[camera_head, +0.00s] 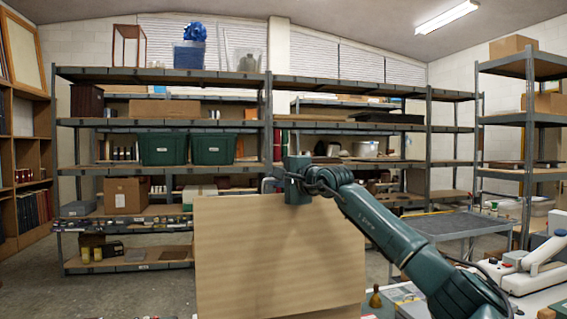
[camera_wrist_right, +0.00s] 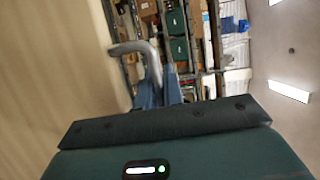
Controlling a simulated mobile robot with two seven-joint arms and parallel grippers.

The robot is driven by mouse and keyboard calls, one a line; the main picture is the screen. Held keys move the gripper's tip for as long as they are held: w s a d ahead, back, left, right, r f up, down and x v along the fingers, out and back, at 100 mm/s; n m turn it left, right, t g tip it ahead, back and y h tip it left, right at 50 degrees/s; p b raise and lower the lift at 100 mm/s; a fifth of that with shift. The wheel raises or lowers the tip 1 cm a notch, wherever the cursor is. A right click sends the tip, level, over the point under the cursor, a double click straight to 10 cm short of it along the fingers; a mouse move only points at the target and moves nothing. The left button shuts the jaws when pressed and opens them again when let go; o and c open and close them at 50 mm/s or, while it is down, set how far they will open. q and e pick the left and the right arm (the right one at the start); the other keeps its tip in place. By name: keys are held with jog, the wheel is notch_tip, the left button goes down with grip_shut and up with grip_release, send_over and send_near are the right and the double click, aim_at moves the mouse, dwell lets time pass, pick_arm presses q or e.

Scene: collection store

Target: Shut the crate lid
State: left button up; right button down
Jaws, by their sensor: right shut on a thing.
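The crate lid (camera_head: 275,260) is a broad, pale wooden panel standing steeply raised in front of me in the head view. It also fills the left of the right wrist view (camera_wrist_right: 55,80). A curved grey metal handle (camera_wrist_right: 135,48) sticks out from the lid's face in the wrist view. My right gripper (camera_head: 280,184) is at the lid's top edge, with its fingers mostly hidden in the head view. In the wrist view its blue-grey fingers (camera_wrist_right: 158,92) are shut on the handle. The crate's body is not clearly visible. My left gripper is out of view.
Metal shelving (camera_head: 350,165) with green bins (camera_head: 163,149) and boxes stands behind the lid. A grey-topped cart (camera_head: 450,224) is at the right. A bench with a white device (camera_head: 530,270) and a small brass-coloured object (camera_head: 375,298) is at the lower right. Floor shows at the left.

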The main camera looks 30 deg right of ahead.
jog(key=shift+m+g, duration=0.3)
jog(key=shift+g, duration=0.6)
jog(key=shift+w+d+f, duration=0.2)
jog(key=shift+w+f, duration=0.15)
jog(key=shift+w, duration=0.45)
jog(key=shift+w+d+f, duration=0.15)
jog(key=shift+w+f, duration=0.2)
jog(key=shift+w, duration=0.4)
jog(key=shift+w+d+f, duration=0.2)
jog(key=shift+w+f, duration=0.15)
jog(key=shift+w, duration=0.45)
jog(key=c, duration=1.8)
grip_release()
jog(key=shift+r, duration=0.15)
jog(key=shift+d, duration=0.1)
